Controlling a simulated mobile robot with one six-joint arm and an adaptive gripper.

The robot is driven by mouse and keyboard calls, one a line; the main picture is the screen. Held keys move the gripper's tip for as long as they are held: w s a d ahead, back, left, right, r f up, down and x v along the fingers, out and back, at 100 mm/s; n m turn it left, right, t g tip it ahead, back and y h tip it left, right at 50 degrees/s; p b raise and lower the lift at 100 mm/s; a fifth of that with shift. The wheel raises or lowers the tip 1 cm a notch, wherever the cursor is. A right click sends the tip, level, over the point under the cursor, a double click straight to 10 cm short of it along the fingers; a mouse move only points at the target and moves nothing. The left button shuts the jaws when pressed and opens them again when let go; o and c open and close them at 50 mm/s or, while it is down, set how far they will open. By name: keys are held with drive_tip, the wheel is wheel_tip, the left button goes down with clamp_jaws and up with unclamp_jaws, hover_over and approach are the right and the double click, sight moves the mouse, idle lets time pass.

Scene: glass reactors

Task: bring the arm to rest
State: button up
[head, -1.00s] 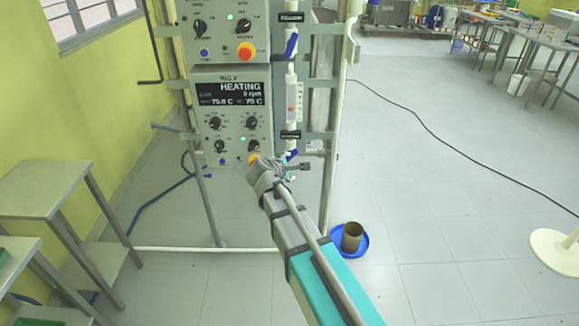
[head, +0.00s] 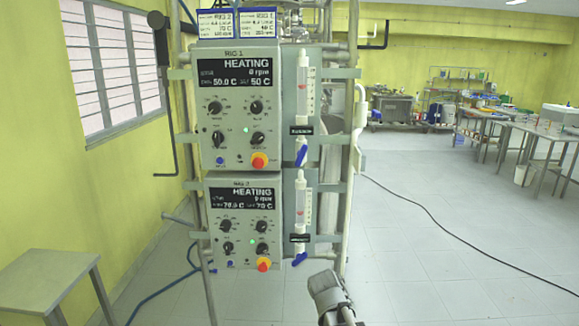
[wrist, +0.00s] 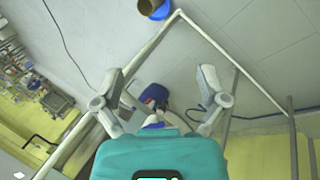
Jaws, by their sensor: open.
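My gripper (wrist: 160,88) shows in the wrist view with its two fingers wide apart and nothing between them. It points down over the floor and the rig's lower frame, clear of both as far as I can see.
The rig has an upper control box (head: 236,135) and a lower control box (head: 243,238), both reading HEATING. Blue-handled valves (head: 301,155) hang beside them. A metal table (head: 45,295) stands left. A blue dish (wrist: 166,12) lies on the floor. Open floor spreads right.

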drive_tip(key=s+d+m+g+y+p, duration=0.1)
drive_tip(key=s+d+m+g+y, duration=0.1)
drive_tip(key=s+m, duration=0.4)
drive_tip(key=shift+s+r+g+y+p, duration=0.3)
drive_tip(key=shift+s+g+y, duration=0.6)
drive_tip(key=shift+s, duration=1.4)
drive_tip(key=shift+f, duration=0.1)
